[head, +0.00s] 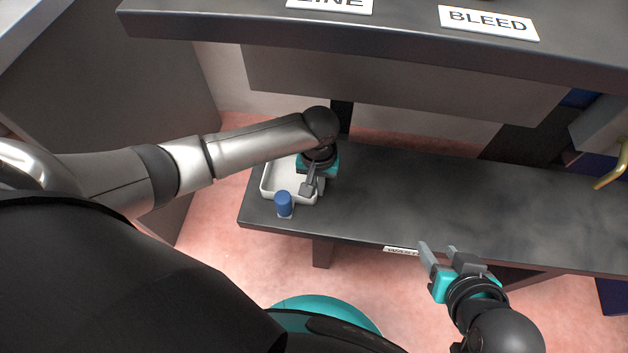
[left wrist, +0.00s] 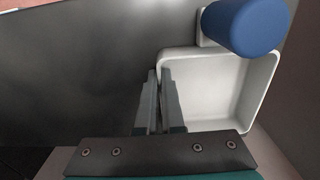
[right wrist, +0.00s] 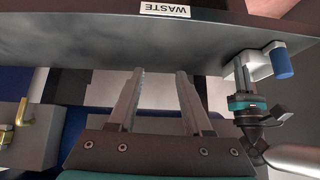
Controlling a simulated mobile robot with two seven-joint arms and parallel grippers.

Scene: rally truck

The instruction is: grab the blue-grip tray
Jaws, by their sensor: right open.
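The white tray (head: 268,180) sits at the left end of the dark lower shelf, with a blue cylindrical grip (head: 284,203) on its near side. In the left wrist view the tray (left wrist: 232,90) shows empty, with the blue grip (left wrist: 243,27) at its top. My left gripper (head: 309,190) is at the tray's right wall. Its fingers (left wrist: 159,75) are close together with the wall between their tips, apart from the blue grip. My right gripper (head: 440,250) is open and empty in front of the shelf edge; its spread fingers show in the right wrist view (right wrist: 160,75).
The dark shelf (head: 430,200) is bare to the right of the tray and carries a WASTE label (right wrist: 165,10) on its front edge. A higher shelf (head: 400,40) with a BLEED label (head: 488,22) overhangs it. A brass handle (head: 612,170) is at far right.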

